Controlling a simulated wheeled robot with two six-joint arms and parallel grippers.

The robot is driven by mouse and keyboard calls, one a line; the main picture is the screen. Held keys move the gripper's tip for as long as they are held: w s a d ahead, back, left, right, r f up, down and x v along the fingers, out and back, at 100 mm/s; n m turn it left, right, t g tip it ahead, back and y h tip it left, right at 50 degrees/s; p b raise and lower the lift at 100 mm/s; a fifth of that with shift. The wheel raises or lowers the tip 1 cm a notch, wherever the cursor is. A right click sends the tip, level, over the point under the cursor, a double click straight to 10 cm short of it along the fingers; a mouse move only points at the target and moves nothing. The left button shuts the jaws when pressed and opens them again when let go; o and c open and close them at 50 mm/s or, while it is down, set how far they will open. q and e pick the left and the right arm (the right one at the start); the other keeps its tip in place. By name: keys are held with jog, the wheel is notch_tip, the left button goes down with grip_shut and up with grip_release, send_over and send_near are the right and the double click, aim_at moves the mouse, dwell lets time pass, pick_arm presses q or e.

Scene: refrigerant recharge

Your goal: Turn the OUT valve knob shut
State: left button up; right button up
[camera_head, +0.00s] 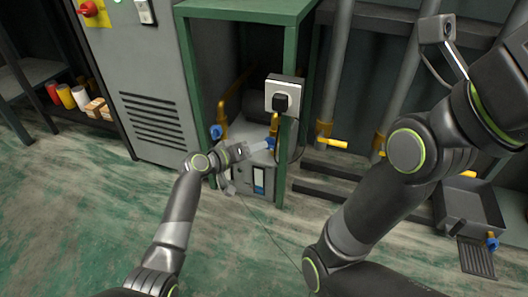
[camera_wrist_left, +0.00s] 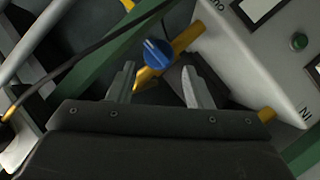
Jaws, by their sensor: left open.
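A blue valve knob (camera_head: 270,143) sits on a yellow pipe just behind the green frame post. In the left wrist view the blue knob (camera_wrist_left: 156,53) lies ahead of and between the two fingertips, with a gap on each side. Its yellow pipe runs toward a partly cut-off label that seems to read OUT. My left gripper (camera_head: 258,147) is open and empty, its fingers (camera_wrist_left: 158,70) pointing at the knob; I see no contact. My right gripper is outside the head view; only its arm shows.
A second blue knob (camera_head: 216,132) stands on the left yellow pipe. The green frame (camera_head: 290,160) with a white socket box (camera_head: 284,94) stands close by my left gripper. The grey machine (camera_wrist_left: 255,60) has an IN label. A grey tray (camera_head: 468,207) lies at right.

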pick_arm(q)
jog(key=shift+b+x, duration=1)
jog(key=shift+x, duration=1.25)
jog(key=shift+r, duration=0.1)
